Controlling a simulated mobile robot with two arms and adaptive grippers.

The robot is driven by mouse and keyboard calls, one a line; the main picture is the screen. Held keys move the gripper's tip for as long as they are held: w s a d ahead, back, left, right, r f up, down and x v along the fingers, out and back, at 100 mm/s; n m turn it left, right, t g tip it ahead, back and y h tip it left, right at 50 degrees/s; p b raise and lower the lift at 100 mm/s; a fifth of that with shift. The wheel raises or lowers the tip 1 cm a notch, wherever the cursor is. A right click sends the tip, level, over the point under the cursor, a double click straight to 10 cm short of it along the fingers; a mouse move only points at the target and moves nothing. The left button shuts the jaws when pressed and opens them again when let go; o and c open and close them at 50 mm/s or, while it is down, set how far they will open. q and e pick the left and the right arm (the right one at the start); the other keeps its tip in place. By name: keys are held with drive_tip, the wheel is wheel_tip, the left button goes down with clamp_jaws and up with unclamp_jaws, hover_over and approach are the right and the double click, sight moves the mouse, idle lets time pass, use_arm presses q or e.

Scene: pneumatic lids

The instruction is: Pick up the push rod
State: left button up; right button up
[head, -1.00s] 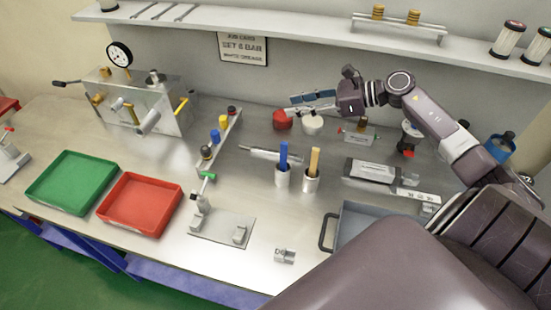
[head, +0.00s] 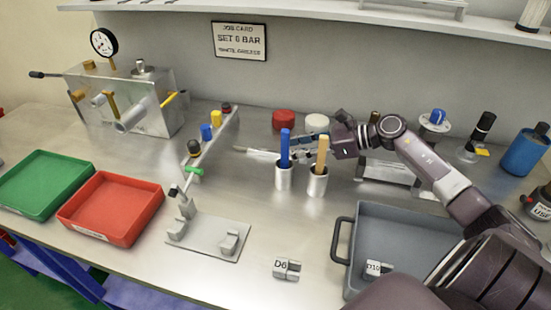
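A slim silver rod (head: 255,151), which looks like the push rod, lies on the bench behind the two metal cups. Its right part is hidden by a cup's blue-handled tool and my gripper. My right gripper (head: 303,146), on the arm from the right, is low over the bench at the rod's right end, behind the cups. Its fingers point left and are partly covered by the handles. I cannot tell whether they touch the rod or how far apart they are. My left gripper is not in view.
Cups with a blue (head: 285,147) and an orange handle (head: 322,155) stand just in front of my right gripper. Red (head: 284,121) and white (head: 317,123) round containers stand behind it. A grey tray (head: 407,218) lies right. Open bench lies left of the rod.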

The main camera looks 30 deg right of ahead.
sight(268, 150)
drive_tip(key=x, duration=0.2)
drive_tip(key=p+x, duration=0.1)
drive_tip(key=x, duration=0.1)
drive_tip(key=p+x, duration=0.1)
drive_tip(key=x, duration=0.1)
drive_tip(key=shift+w+r, duration=0.1)
drive_tip(key=shift+r, duration=0.25)
drive_tip(key=shift+w+a+f, duration=0.25)
drive_tip(key=shift+a+f, duration=0.05)
clamp_jaws()
